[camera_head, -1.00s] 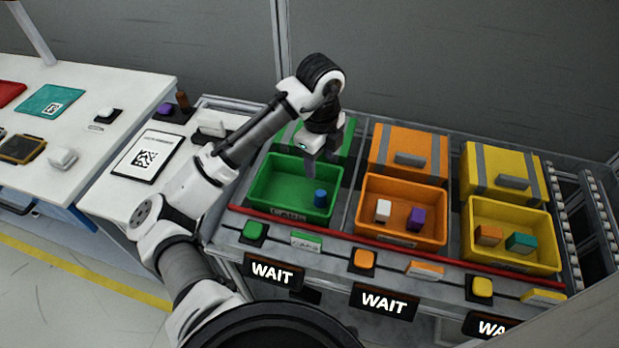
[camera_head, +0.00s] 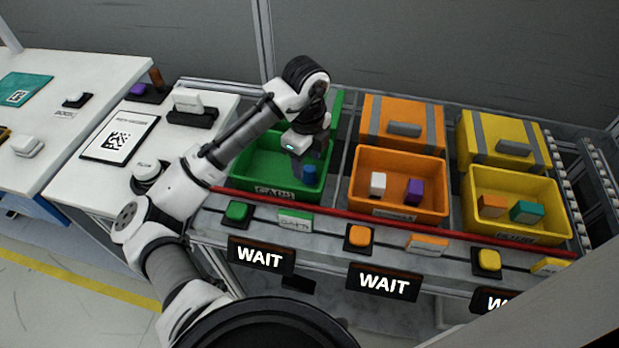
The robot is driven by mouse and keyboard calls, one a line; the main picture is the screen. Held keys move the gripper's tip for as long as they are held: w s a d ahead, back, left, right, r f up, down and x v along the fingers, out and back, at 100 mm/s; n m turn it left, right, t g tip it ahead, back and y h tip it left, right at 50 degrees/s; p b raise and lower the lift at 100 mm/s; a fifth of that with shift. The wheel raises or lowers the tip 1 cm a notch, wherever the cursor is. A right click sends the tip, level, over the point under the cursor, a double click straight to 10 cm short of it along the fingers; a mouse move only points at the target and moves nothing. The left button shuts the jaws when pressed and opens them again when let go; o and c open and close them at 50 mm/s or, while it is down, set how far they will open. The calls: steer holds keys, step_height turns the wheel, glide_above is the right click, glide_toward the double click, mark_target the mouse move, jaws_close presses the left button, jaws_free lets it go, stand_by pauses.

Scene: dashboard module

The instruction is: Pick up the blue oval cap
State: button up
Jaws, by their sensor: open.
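The blue cap (camera_head: 309,174) stands near the right end inside the green bin (camera_head: 250,190). The bin's label appears to read CAPS. My gripper (camera_head: 307,168) is open and points down into this bin, right at the cap. The fingers partly hide the cap's upper part and sides. I cannot tell whether they touch it or exactly how far they reach around it.
The orange bin (camera_head: 357,168) holds a white block (camera_head: 378,184) and a purple block (camera_head: 414,191). The yellow bin (camera_head: 545,192) holds an orange block (camera_head: 492,206) and a teal block (camera_head: 526,211). A red rail (camera_head: 390,227) runs along the bins' front, with coloured buttons and WAIT signs below.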

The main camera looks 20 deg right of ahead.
mark_target(309, 168)
steer(key=f+b, duration=0.2)
steer(key=f, duration=0.1)
steer(key=f+b, duration=0.1)
steer(key=shift+d+f, duration=0.25)
steer(key=shift+f, duration=0.15)
steer(key=shift+r, duration=0.1)
steer(key=c, duration=1)
